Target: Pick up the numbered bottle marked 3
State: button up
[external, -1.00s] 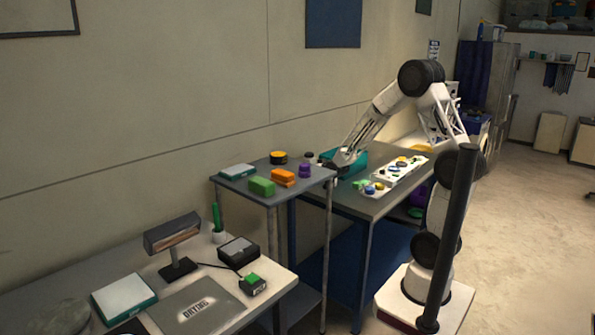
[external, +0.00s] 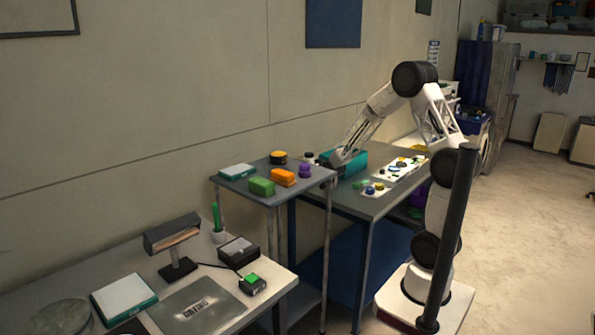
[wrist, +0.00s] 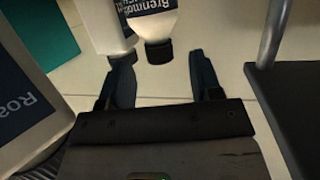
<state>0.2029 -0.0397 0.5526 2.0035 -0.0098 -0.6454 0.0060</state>
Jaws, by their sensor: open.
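In the wrist view, a white bottle with a dark label and black cap (wrist: 158,51) lies ahead of my gripper (wrist: 162,62), its cap between the two dark fingertips. The fingers are open and hold nothing. A second white bottle (wrist: 106,25) is just left of it. A larger white container (wrist: 25,105) with a blue label fills the left side. I can read no number 3 on any of them. In the external view, my gripper (external: 338,162) is low at the near end of a teal crate (external: 352,158); its fingertips are hard to make out.
A grey side table (external: 245,187) with green, orange and purple items stands close left of my gripper. A dark edge (wrist: 290,100) and a metal post (wrist: 270,35) crowd the wrist view's right. A white panel (external: 400,168) with coloured parts lies on the workbench.

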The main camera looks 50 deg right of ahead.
jog(key=shift+w, duration=0.1)
jog(key=shift+x, duration=2.55)
grip_shut()
